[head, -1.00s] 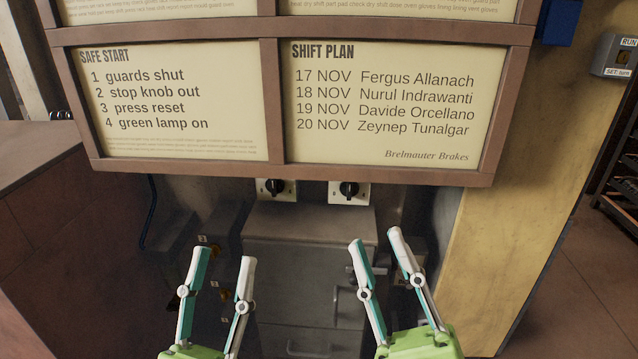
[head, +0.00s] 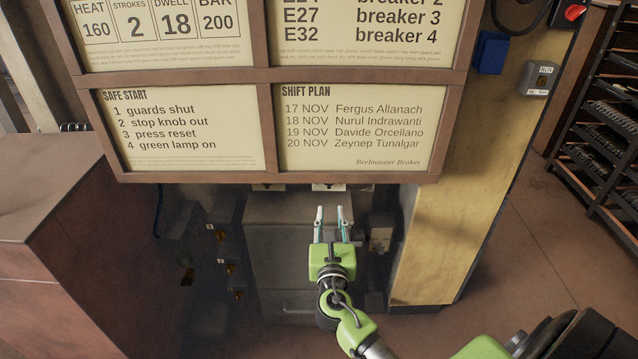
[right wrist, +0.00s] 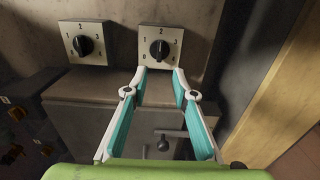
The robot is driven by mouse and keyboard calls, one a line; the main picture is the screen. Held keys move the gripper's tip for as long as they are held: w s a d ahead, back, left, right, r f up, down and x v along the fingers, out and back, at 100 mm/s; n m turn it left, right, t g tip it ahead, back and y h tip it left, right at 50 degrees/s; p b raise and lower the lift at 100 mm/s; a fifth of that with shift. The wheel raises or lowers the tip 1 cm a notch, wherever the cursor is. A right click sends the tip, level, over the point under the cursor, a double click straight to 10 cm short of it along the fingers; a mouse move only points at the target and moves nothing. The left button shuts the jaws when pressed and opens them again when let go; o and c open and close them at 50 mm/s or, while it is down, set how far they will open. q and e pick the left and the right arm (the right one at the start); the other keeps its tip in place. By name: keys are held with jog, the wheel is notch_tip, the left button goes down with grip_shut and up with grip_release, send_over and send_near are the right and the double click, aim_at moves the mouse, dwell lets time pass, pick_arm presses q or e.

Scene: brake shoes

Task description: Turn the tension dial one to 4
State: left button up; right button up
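Two dials with black knobs on pale square plates show in the right wrist view: a left dial (right wrist: 85,46) and a right dial (right wrist: 160,49). Digits 1, 2 and 3 are readable around both; which is dial one and the exact pointer settings I cannot tell. In the head view the board hides all but the lower edges of the left plate (head: 268,187) and right plate (head: 328,187). My right gripper (head: 330,210) is open and empty. In the right wrist view its fingertips (right wrist: 159,72) are spread just below the right knob, apparently short of it. My left gripper is out of view.
A framed notice board (head: 270,176) overhangs the dials. A grey cabinet (head: 275,230) stands below them. Several small brass-coloured knobs (head: 222,262) are at its left. A yellowish post (head: 432,240) rises at the right, with open floor (head: 530,240) beyond.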

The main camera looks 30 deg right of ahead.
aim_at(329, 182)
jog(key=b+x, duration=0.1)
jog(key=x, duration=1)
jog(key=shift+w+f+b, duration=0.1)
jog(key=shift+w+b, duration=0.05)
jog(key=shift+b, duration=0.2)
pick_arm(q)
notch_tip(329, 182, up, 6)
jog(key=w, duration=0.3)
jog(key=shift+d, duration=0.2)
pick_arm(e)
jog(key=shift+w+d, duration=0.35)
jog(key=shift+w, duration=0.2)
grip_shut()
